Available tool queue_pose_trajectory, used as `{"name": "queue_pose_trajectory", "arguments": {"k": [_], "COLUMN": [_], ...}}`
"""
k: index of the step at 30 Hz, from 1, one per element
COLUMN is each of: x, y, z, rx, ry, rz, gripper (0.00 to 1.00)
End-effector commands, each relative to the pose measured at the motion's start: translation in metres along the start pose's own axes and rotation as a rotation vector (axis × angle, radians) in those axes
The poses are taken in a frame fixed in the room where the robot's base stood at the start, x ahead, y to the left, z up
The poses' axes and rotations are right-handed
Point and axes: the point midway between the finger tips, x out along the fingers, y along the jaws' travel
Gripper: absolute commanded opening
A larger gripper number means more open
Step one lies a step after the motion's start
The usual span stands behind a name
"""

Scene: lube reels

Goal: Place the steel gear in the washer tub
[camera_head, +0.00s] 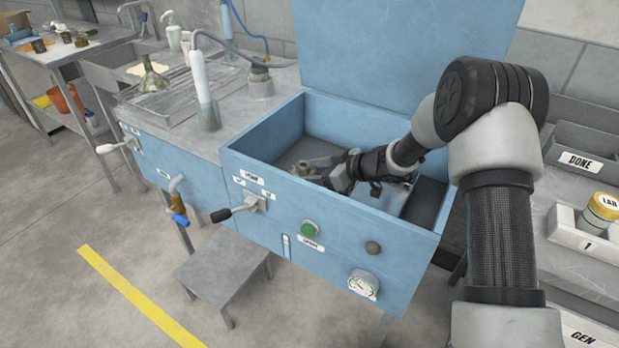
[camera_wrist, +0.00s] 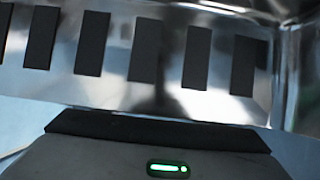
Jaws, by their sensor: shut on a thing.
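The washer tub (camera_head: 262,128) is an open blue box with a grey inside. My gripper (camera_head: 328,174) reaches down into it from the right. It is shut on a small grey, partly olive-toned part (camera_head: 305,168), which I take to be the steel gear. The gear is inside the tub walls, low and left of the gripper; I cannot tell whether it touches the floor. The wrist view shows a shiny metal surface (camera_wrist: 170,85) with several dark rectangles close up, and I cannot tell what it belongs to. The fingertips are not clear there.
The blue lid (camera_head: 400,50) stands raised behind the tub. A green button (camera_head: 309,229) and a gauge (camera_head: 363,283) are on the front. A worktop with a rack (camera_head: 185,98) and bottles adjoins at left. Trays marked DONE (camera_head: 580,161) and GEN are at right.

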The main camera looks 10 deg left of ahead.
Motion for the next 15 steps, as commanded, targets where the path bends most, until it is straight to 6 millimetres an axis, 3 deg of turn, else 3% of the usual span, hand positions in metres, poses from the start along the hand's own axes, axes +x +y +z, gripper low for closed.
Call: {"name": "queue_pose_trajectory", "arguments": {"k": [14,15], "x": [0.0060,0.0060], "y": [0.0006,0.0004], "z": [0.0092,0.0109], "rx": [-0.002,-0.001], "ry": [0.004,0.000], "rz": [0.001,0.001], "gripper": [0.18,0.65]}}
